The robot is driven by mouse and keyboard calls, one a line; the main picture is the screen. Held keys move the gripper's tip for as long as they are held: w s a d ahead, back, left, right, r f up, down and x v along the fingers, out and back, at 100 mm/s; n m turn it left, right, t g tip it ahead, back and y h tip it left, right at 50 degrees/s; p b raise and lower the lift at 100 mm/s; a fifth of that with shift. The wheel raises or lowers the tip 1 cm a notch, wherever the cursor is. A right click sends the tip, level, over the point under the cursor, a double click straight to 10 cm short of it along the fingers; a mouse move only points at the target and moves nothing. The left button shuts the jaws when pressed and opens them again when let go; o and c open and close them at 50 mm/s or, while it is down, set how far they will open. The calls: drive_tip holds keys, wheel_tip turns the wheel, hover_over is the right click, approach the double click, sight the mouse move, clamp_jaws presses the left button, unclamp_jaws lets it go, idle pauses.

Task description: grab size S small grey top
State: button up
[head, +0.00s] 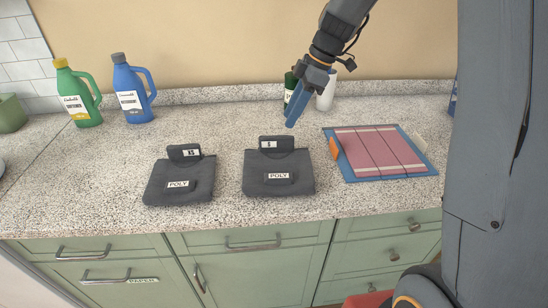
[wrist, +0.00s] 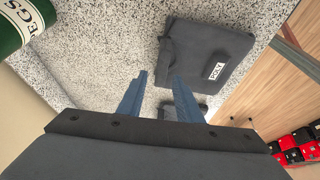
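The small grey top is a dark grey folded top (head: 278,178) with a tag marked S (head: 270,143) at its back edge and a POLY label, lying on the counter. A similar folded top (head: 180,185) marked XS lies to its left. My gripper (head: 291,121) hangs above and behind the S top, fingers pointing down, apart from it. In the wrist view my blue fingers (wrist: 163,76) stand apart with nothing between them. A folded POLY top (wrist: 207,55), apparently the S one, lies beyond them; its size is not readable there. Another dark piece is partly hidden behind a finger.
A blue board with a pink striped cloth (head: 380,152) lies on the right. A green PEGS pot (wrist: 20,25) and a white container (head: 326,94) stand behind my gripper. Green (head: 80,98) and blue (head: 132,95) bottles stand back left. The counter's front edge is close.

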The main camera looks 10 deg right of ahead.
sight(277, 138)
drive_tip(key=p+x, duration=0.1)
drive_tip(key=x, duration=0.1)
drive_tip(key=p+x, duration=0.1)
drive_tip(key=x, duration=0.1)
drive_tip(key=p+x, duration=0.1)
drive_tip(key=x, duration=0.2)
drive_tip(key=shift+s+a+r, duration=0.15)
drive_tip(key=shift+s+a, duration=0.15)
drive_tip(key=shift+w+a+f, duration=0.1)
drive_tip(key=shift+f, duration=0.35)
clamp_jaws()
